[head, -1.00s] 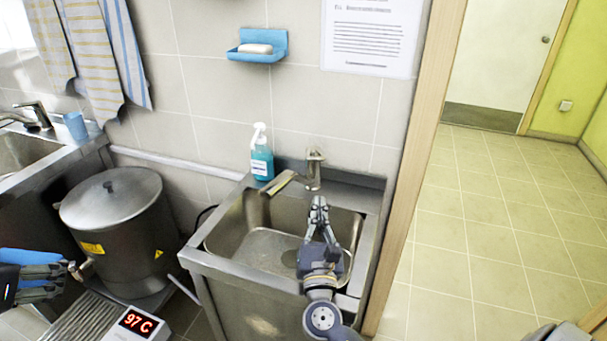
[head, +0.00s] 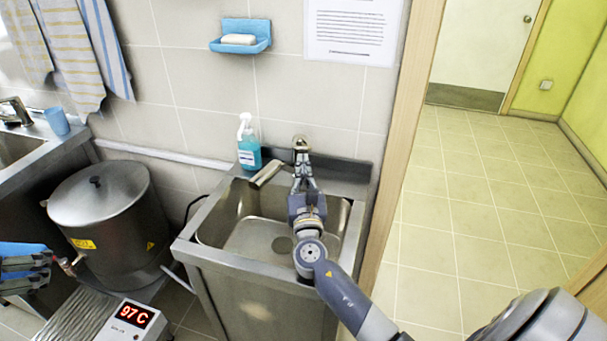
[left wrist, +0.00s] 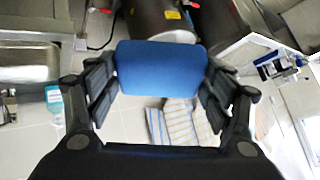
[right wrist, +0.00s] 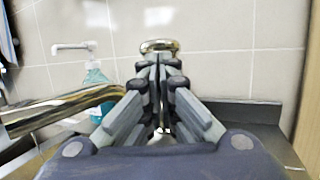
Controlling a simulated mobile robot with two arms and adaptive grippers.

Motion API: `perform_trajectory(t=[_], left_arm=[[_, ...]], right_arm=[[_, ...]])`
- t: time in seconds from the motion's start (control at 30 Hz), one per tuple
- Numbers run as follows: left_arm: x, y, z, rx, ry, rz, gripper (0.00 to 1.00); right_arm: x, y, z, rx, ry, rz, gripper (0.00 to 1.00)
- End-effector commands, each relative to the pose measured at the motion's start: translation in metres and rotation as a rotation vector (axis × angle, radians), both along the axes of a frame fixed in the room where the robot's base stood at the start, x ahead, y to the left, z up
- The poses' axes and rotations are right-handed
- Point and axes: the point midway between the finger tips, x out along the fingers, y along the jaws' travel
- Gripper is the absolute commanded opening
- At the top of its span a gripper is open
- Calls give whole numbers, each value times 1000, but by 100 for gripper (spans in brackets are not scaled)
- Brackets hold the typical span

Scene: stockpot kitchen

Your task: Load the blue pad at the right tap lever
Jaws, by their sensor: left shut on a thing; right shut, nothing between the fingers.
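The blue pad (left wrist: 160,68) is held between the fingers of my left gripper (head: 40,268) at the head view's left edge, beside the stockpot; the pad also shows there (head: 20,248). The right tap (head: 300,148) stands at the back of the right sink, its metal spout pointing left. My right gripper (head: 304,168) is shut and empty, its fingertips right in front of the tap. In the right wrist view the tap's rounded top (right wrist: 160,46) shows just beyond the fingertips (right wrist: 160,65) and the spout (right wrist: 70,105) lies to their left. The fingers hide most of the tap's body; contact cannot be told.
A blue soap bottle (head: 248,145) stands left of the tap. The right sink (head: 225,230) is below my right arm. A lidded stockpot (head: 105,205) with a small spigot stands close to my left gripper, behind a 97 C display (head: 136,316). A door frame (head: 398,150) rises at right.

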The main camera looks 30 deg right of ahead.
Motion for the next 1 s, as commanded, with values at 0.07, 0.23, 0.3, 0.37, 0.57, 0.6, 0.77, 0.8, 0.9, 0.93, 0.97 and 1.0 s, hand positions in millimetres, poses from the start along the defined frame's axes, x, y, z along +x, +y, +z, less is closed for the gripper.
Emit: perform_trajectory(t=[0.07, 0.23, 0.3, 0.37, 0.57, 0.6, 0.77, 0.8, 0.9, 0.93, 0.97, 1.0], left_arm=[[0, 0, 0, 0, 0, 0, 55], [0, 0, 0, 0, 0, 0, 55], [0, 0, 1, 0, 0, 0, 55], [0, 0, 3, 0, -1, 0, 55], [0, 0, 22, 0, -1, 0, 55], [0, 0, 26, 0, -1, 0, 55], [0, 0, 35, 0, 0, 0, 55], [0, 0, 35, 0, 0, 0, 55], [0, 0, 33, 0, 0, 0, 55], [0, 0, 33, 0, 0, 0, 55], [0, 0, 33, 0, 0, 0, 55], [0, 0, 33, 0, 0, 0, 55]], right_arm=[[0, 0, 0, 0, 0, 0, 0], [0, 0, 0, 0, 0, 0, 0], [0, 0, 0, 0, 0, 0, 0], [0, 0, 2, 1, 2, 0, 0], [2, -1, 12, 12, 21, 0, 0], [3, -2, 14, 14, 28, -1, 0], [4, -3, 16, 23, 43, 0, 0], [4, -3, 15, 24, 45, 0, 0], [4, -3, 13, 24, 45, 0, 0], [4, -3, 13, 23, 44, 0, 0], [4, -3, 13, 23, 44, 0, 0], [4, -3, 13, 23, 44, 0, 0]])
